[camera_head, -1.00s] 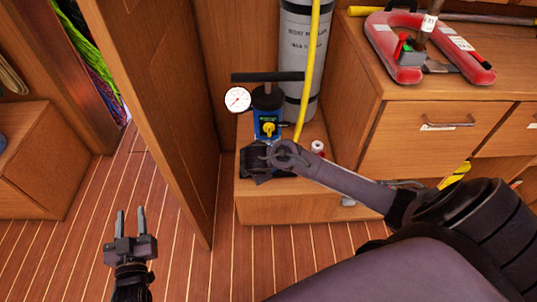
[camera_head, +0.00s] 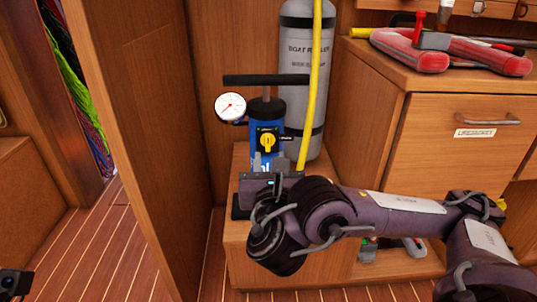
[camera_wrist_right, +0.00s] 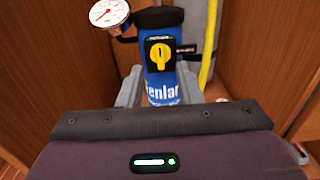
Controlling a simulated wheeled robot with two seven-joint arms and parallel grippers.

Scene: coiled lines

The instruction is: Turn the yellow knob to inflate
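The yellow knob (camera_head: 268,141) sits on the front of a blue pump (camera_head: 254,136). In the right wrist view the knob (camera_wrist_right: 160,55) stands roughly upright on a dark plate, above white lettering. My right gripper (camera_head: 270,160) is open and empty, just below and in front of the knob. In the right wrist view its fingers (camera_wrist_right: 160,84) are spread left and right across the blue body, below the knob; I see no contact with the knob. Only a dark part of my left gripper shows at the bottom left corner; its fingers are out of view.
A pressure gauge (camera_head: 231,106) is left of the pump, under its black handle bar (camera_head: 268,80). A grey cylinder (camera_head: 300,60) with a yellow hose (camera_head: 311,95) stands behind right. A wooden panel (camera_head: 145,110) is left. A red horseshoe-shaped float (camera_head: 480,55) lies on the cabinet.

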